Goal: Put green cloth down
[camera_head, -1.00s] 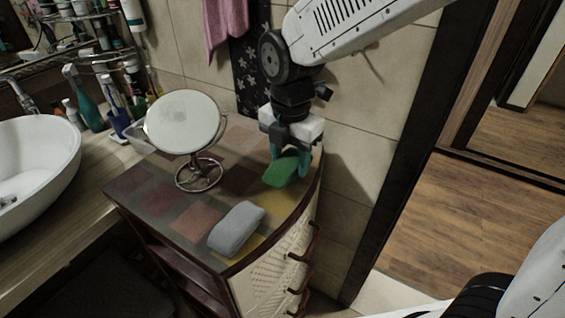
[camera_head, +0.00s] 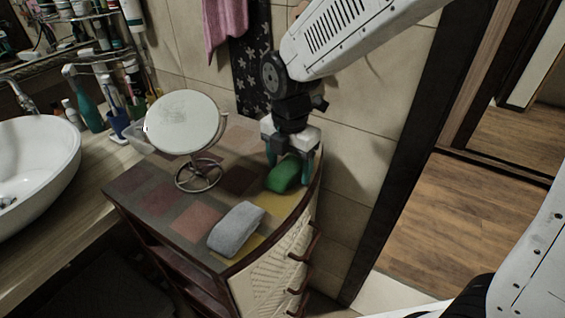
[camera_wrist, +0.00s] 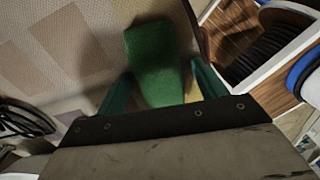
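The green cloth (camera_head: 283,176), a folded pad, lies on the cabinet top (camera_head: 150,205) near its right edge. It also shows in the wrist view (camera_wrist: 155,62), lying between the fingers. My gripper (camera_head: 290,168) points down over the cloth. Its two teal fingers stand apart on either side of it, with a visible gap beside the cloth in the wrist view. A grey folded cloth (camera_head: 236,230) lies on the cabinet top nearer the front.
A round mirror on a stand (camera_head: 184,125) is left of the green cloth. A white sink (camera_head: 35,160) and bottles (camera_head: 88,100) are at far left. A tiled wall (camera_head: 350,130) is close behind the gripper. Wooden floor (camera_head: 460,230) is open at right.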

